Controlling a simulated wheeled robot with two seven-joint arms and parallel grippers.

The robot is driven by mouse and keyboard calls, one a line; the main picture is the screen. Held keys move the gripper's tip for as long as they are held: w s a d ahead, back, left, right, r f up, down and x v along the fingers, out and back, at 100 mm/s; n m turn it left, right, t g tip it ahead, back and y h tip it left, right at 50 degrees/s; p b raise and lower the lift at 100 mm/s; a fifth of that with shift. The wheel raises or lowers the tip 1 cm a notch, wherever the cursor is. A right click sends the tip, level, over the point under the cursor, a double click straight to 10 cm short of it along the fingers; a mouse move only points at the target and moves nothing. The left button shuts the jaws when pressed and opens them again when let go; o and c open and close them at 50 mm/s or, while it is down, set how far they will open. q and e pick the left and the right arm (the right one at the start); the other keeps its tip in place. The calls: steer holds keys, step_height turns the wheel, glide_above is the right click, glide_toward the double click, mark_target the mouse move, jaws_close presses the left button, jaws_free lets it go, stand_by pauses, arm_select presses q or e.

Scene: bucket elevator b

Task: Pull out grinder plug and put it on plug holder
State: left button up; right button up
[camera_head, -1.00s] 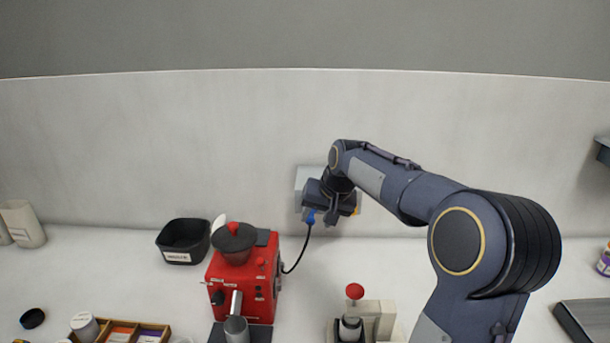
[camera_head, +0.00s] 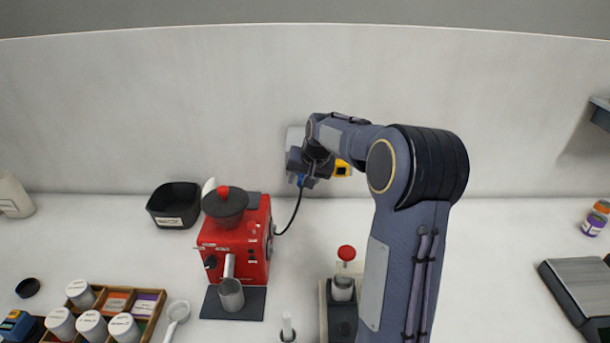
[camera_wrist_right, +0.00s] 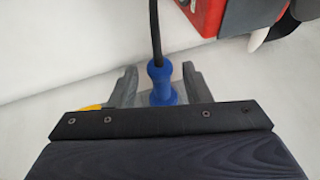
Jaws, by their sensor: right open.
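The grinder (camera_head: 237,240) is the red machine on the counter, and its black cord runs up to a blue plug (camera_head: 301,182) at the back wall. My right gripper (camera_head: 306,168) is at the wall by the plug and hides much of it. In the right wrist view the blue plug (camera_wrist_right: 160,82) lies between the two grey fingers of the open gripper (camera_wrist_right: 160,78). A gap shows on each side of it. Whether the plug sits in a socket is hidden. I cannot make out the plug holder. My left gripper is out of view.
A grey wall panel (camera_head: 295,138) and a yellow item (camera_head: 342,169) are beside the gripper. A black bin (camera_head: 174,205) stands left of the grinder. A red-knobbed tool (camera_head: 345,254) stands by my right arm. A tray of jars is at the front left. The counter right of my arm is mostly clear.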

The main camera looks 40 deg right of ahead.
jaws_close()
steer(key=shift+s+a, duration=0.45)
steer(key=shift+s, duration=0.1)
stand_by(0.8)
steer(key=s+a+b, duration=0.1)
steer(key=s+a, duration=0.1)
steer(key=s, duration=0.1)
steer(key=shift+s+a, duration=0.1)
steer(key=shift+a, duration=0.3)
stand_by(0.5)
steer(key=shift+s, duration=0.1)
steer(key=s+a, duration=0.2)
steer(key=s, duration=0.1)
steer(key=shift+a+b, duration=0.3)
steer(key=shift+b, duration=0.05)
